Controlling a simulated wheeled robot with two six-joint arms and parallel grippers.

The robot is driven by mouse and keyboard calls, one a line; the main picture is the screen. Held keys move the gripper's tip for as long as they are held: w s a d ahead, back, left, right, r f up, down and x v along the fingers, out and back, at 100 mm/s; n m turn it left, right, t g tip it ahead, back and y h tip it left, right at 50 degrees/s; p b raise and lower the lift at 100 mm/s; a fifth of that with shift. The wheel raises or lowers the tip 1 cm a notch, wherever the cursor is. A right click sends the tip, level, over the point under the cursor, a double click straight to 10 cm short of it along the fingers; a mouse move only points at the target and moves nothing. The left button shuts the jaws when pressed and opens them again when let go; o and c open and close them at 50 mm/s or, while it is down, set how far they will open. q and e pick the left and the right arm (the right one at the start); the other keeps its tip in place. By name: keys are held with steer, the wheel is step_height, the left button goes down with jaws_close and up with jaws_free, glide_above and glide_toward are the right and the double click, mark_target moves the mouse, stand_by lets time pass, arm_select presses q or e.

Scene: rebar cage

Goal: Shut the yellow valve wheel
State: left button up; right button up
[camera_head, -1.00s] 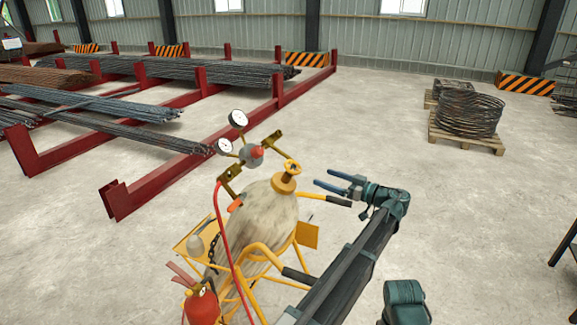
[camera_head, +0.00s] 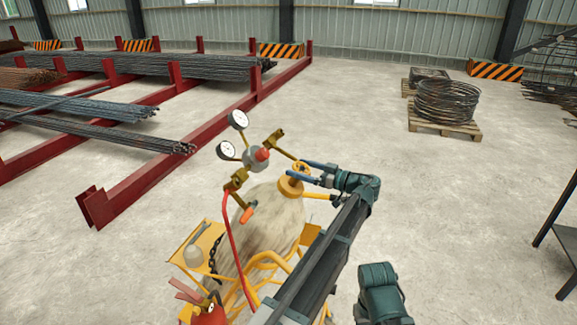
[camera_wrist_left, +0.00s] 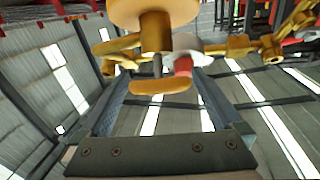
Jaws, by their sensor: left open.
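The yellow valve wheel (camera_head: 302,167) sits on top of a dusty, pale gas cylinder (camera_head: 262,225) on a yellow cart. In the left wrist view the wheel (camera_wrist_left: 150,87) shows in the gap between the two fingers, below the brass valve stem and collar. My left gripper (camera_head: 298,168) is open, its blue fingers reaching from the right to either side of the wheel. Whether they touch it I cannot tell. The fingers partly cover the wheel in the head view. My right gripper is not in view.
A regulator with two gauges (camera_head: 238,120) and a red knob (camera_head: 262,154) stands just left of the wheel. A red hose (camera_head: 232,240) runs down from it. A fire extinguisher (camera_head: 208,314) hangs at the cart's front.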

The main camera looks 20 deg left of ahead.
arm_select(q)
steer(key=c, duration=1.2)
steer(key=shift+o, duration=0.2)
